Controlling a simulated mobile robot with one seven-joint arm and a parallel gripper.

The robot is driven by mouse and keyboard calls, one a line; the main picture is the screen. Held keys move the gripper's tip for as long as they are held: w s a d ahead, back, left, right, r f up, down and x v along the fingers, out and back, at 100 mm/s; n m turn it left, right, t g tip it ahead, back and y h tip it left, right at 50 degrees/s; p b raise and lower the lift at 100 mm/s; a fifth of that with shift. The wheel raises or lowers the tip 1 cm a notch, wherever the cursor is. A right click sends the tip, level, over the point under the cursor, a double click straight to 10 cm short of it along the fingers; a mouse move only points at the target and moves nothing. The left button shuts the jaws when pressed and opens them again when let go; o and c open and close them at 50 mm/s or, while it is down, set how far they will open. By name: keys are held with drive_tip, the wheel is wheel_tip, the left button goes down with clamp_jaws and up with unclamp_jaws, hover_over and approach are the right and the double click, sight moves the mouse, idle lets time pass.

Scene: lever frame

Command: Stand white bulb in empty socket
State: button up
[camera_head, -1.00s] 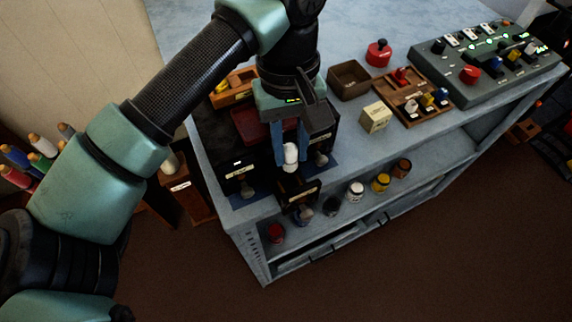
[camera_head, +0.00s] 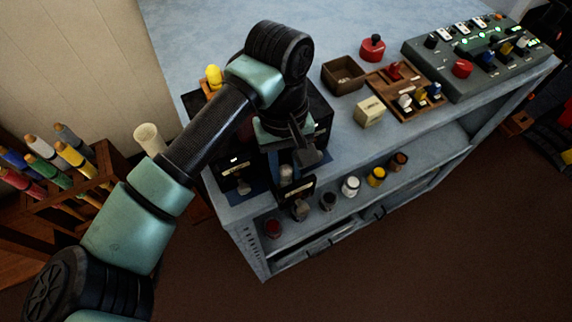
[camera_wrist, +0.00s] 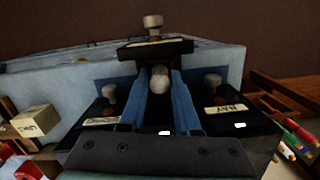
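The white bulb (camera_wrist: 159,79) sits between the two blue fingers of my gripper (camera_wrist: 160,92), which are closed around it. In the head view, the bulb (camera_head: 286,172) is partly hidden by my wrist, low among the dark labelled boxes of the lever frame (camera_head: 240,177) at the bench's near corner. The wrist view shows grey-knobbed levers left (camera_wrist: 110,93) and right (camera_wrist: 213,81) of the fingers, and another beyond a dark block (camera_wrist: 155,48). The bulb's lower end and the empty socket are hidden, so I cannot tell whether the bulb is seated.
A yellow bulb (camera_head: 213,76) stands behind my arm. A brown open box (camera_head: 344,74), a cream block (camera_head: 369,111), a wooden lever tray (camera_head: 406,92) and a green control panel (camera_head: 478,58) occupy the bench to the right. Several jars line the shelf below.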

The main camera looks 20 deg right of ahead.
drive_tip(key=o, duration=0.4)
drive_tip(key=shift+c, duration=0.2)
wheel_tip(320, 180, up, 12)
drive_tip(key=w+b, duration=0.1)
drive_tip(key=shift+w+d+r+b, duration=0.15)
drive_tip(key=shift+w+b, duration=0.05)
drive_tip(key=shift+b, duration=0.1)
idle(0.3)
